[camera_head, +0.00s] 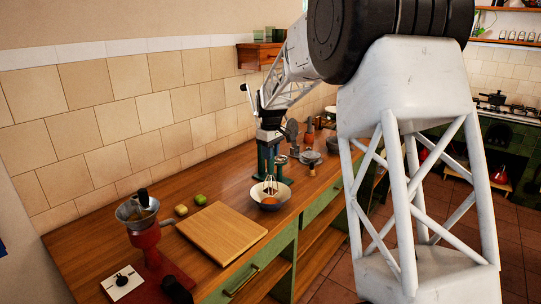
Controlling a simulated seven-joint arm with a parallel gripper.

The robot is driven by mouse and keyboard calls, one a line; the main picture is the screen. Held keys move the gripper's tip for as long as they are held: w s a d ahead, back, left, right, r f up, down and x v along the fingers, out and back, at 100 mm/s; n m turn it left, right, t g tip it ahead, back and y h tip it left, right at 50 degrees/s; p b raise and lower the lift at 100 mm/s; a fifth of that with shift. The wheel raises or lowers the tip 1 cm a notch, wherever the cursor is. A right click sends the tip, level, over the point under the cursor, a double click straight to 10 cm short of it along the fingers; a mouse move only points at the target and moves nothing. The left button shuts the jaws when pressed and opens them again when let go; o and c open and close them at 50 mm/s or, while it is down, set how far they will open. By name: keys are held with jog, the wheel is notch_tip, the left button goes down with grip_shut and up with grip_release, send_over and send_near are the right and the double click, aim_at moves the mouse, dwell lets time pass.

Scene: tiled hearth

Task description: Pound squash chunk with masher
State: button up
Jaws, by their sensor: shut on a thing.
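The masher (270,187) shows as light wire-like tines reaching down into the bowl, just over the chunk. Its handle is mostly hidden by my fingers. I cannot tell whether the tines touch the chunk.
A wooden cutting board (221,232) lies in front of the bowl. A green fruit (200,199) and a yellowish fruit (181,210) sit by the wall. A red grinder (145,235) stands at the near left. Pans (309,158) and other items stand behind the bowl.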

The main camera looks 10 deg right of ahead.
jog(key=shift+r, duration=3.45)
jog(key=shift+w, duration=0.1)
